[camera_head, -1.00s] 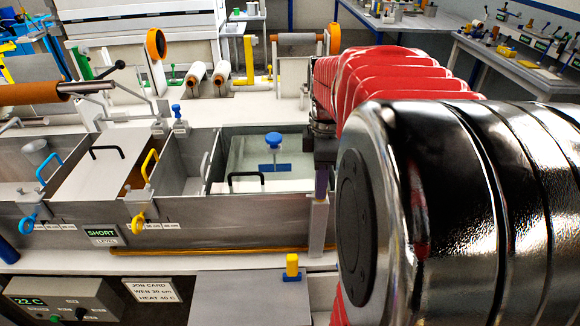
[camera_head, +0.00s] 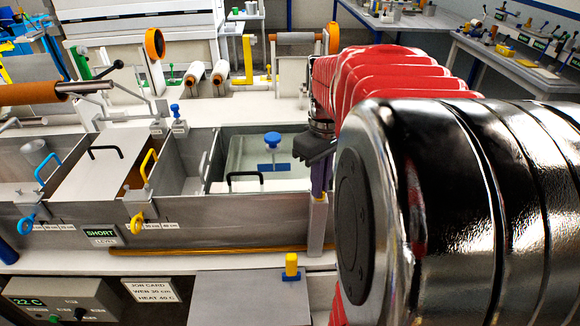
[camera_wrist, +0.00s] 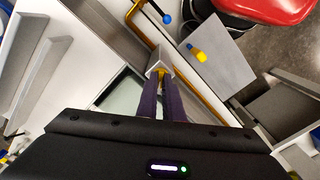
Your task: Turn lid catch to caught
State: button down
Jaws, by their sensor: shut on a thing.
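My gripper (camera_head: 319,190) points down at the front right corner of the steel bath (camera_head: 205,238). Its purple fingers are shut on a small yellowish part, seemingly the lid catch (camera_wrist: 161,73), at the top of a pale grey post (camera_head: 317,226). The fingers (camera_wrist: 162,92) hide most of that part, so its setting cannot be read. The post's top (camera_wrist: 158,60) shows just beyond the fingertips in the wrist view. The dark gripper body sits at an angle above the post in the head view.
A blue knob (camera_head: 272,140) stands over the right bath compartment. A blue hook (camera_head: 28,222) and a yellow hook (camera_head: 138,221) hang on the bath front. My arm blocks the right side.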

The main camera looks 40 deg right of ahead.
jog(key=m, duration=0.7)
jog(key=shift+r, duration=0.1)
dwell(0.5)
jog(key=c, duration=1.9)
grip_release()
notch_tip(320, 180, up, 14)
jog(key=shift+f, duration=0.2)
jog(key=shift+w, duration=0.1)
